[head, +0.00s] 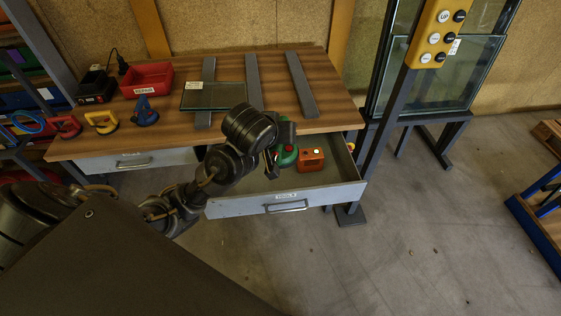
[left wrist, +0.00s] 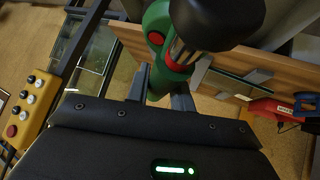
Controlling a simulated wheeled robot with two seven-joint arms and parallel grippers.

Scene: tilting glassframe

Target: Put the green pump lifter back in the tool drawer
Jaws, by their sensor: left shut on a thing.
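The green pump lifter (head: 287,156) shows partly behind my left gripper (head: 274,157), over the open tool drawer (head: 240,207). In the left wrist view the lifter (left wrist: 158,62) has a green body, a red button and a large black end. My left gripper (left wrist: 160,88) is shut on its green body, one finger on each side. The arm hides part of the lifter in the head view, and I cannot tell whether it touches the drawer floor. My right gripper is not in view.
An orange device (head: 311,160) with a lit green spot lies in the drawer, right beside the lifter. The wooden bench (head: 335,104) above holds a glass pane (head: 213,96), a red bin (head: 146,79) and suction lifters (head: 102,122). A post with a yellow button box (head: 437,33) stands right of the drawer.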

